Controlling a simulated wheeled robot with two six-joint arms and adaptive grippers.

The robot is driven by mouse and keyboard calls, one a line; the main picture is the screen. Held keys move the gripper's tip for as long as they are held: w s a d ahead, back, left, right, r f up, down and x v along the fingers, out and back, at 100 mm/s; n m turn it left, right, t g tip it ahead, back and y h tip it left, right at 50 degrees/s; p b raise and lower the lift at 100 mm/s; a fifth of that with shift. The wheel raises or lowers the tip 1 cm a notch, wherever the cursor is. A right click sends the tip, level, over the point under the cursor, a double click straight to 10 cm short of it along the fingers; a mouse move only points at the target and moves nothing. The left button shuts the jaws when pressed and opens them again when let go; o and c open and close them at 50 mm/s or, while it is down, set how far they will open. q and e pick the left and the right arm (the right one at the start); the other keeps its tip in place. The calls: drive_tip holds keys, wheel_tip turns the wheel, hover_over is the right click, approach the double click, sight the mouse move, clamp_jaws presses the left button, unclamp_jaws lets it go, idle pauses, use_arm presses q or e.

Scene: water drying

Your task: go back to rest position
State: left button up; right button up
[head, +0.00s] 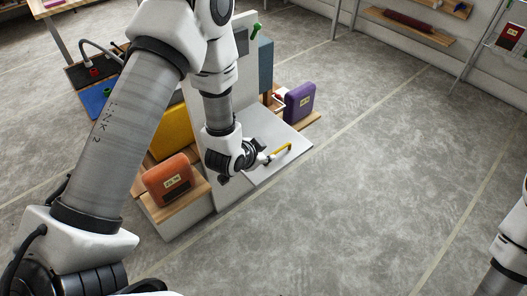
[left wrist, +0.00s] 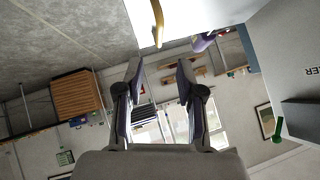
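My left gripper (head: 252,158) is over the white station (head: 292,138), and its fingers are hard to make out in the head view. In the left wrist view, the two fingers (left wrist: 160,76) stand wide apart with nothing between them. A yellow curved handle (head: 284,151) lies just beyond the gripper. It also shows in the left wrist view (left wrist: 157,20), above the gap between the fingers and apart from them. Part of my right arm shows at the right edge of the head view; its gripper is out of view.
An orange box (head: 168,181) stands on a wooden-topped block left of the gripper. A purple box (head: 299,102) stands behind the station. A green handle (head: 256,30) is on the upright panel. Shelves (head: 405,26) line the back wall. The floor at right is clear.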

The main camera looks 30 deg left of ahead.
idle(0.4)
use_arm(q)
drive_tip(key=s+f+n+g+p, duration=0.2)
drive_tip(key=s+f+g, duration=0.1)
drive_tip(key=s, duration=0.6)
drive_tip(key=s+f+n+g+p, duration=0.2)
drive_tip(key=s+f+g, duration=0.1)
drive_tip(key=s, duration=0.7)
drive_tip(key=s+f+n+g+p, duration=0.2)
drive_tip(key=s+f+g, duration=0.1)
drive_tip(key=s, duration=0.6)
drive_tip(key=shift+s+n+g+y, duration=0.3)
drive_tip(key=shift+s+g, duration=0.05)
drive_tip(key=shift+g, duration=0.05)
drive_tip(key=shift+d, duration=0.1)
